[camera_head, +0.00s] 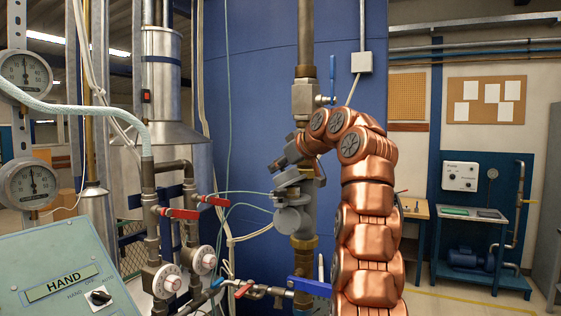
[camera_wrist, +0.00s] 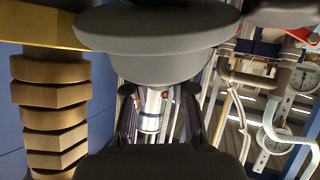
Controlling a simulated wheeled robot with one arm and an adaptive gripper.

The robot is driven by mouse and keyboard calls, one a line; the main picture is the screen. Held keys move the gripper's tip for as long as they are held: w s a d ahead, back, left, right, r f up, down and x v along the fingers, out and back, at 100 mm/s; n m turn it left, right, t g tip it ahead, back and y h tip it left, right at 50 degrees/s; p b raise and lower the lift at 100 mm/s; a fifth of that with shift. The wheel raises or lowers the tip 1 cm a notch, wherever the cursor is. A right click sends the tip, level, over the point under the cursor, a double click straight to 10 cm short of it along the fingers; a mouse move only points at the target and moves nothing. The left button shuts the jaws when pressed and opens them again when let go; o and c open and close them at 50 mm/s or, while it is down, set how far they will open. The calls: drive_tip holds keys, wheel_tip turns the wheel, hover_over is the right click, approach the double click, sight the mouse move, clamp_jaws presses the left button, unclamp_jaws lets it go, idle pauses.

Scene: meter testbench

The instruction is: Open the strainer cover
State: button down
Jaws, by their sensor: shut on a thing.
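The grey strainer (camera_head: 305,205) sits on the vertical pipe in the middle of the head view, above a brass fitting. Its round grey cover (camera_wrist: 160,48) fills the top middle of the wrist view. My gripper (camera_head: 281,166) comes over from the right at the strainer's upper left in the head view. In the wrist view my gripper (camera_wrist: 159,103) has one dark finger on each side, with the tips up against the cover. It is shut on the cover; the exact contact is partly hidden. I cannot tell how far the cover stands from its seat.
A blue-handled valve (camera_head: 333,80) stands above the strainer. Red-handled valves (camera_head: 180,212) and white dials (camera_head: 167,282) are on the left pipes. A green control box (camera_head: 65,265) is front left. Thin hoses pass left of the strainer. Brass hex fittings (camera_wrist: 52,115) show close in the wrist view.

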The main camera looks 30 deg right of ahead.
sight(295, 178)
idle(0.4)
drive_tip(key=c, duration=1)
unclamp_jaws()
drive_tip(key=shift+v, duration=3.75)
